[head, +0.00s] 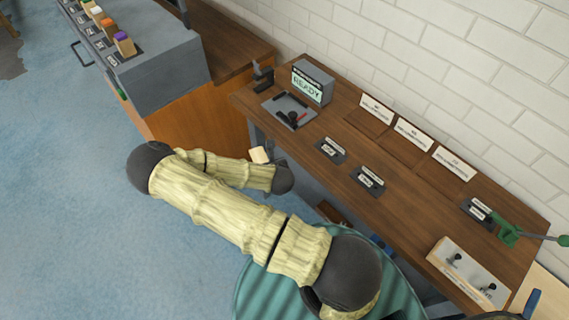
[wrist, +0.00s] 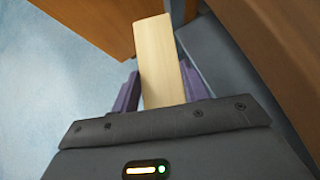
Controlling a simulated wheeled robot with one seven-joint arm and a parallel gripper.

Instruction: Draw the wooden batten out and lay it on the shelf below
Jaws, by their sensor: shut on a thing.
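A pale wooden batten (wrist: 158,58) stands out lengthwise between the two purple fingers of my gripper (wrist: 161,90) in the wrist view. The fingers are shut on it, one on each side. In the head view a short pale end of the batten (head: 259,155) shows beside the front edge of the brown workbench (head: 400,207). My own arm hides most of my gripper there. I cannot tell whether the batten's far end touches anything. The shelf under the bench is mostly hidden by the bench top and my arm.
An orange-brown wooden cabinet (head: 208,125) with a grey unit (head: 160,75) stands left of the bench. On the bench are a READY display (head: 308,88), a small tray (head: 288,110) and labelled holders. Blue floor (head: 70,200) is open at the left.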

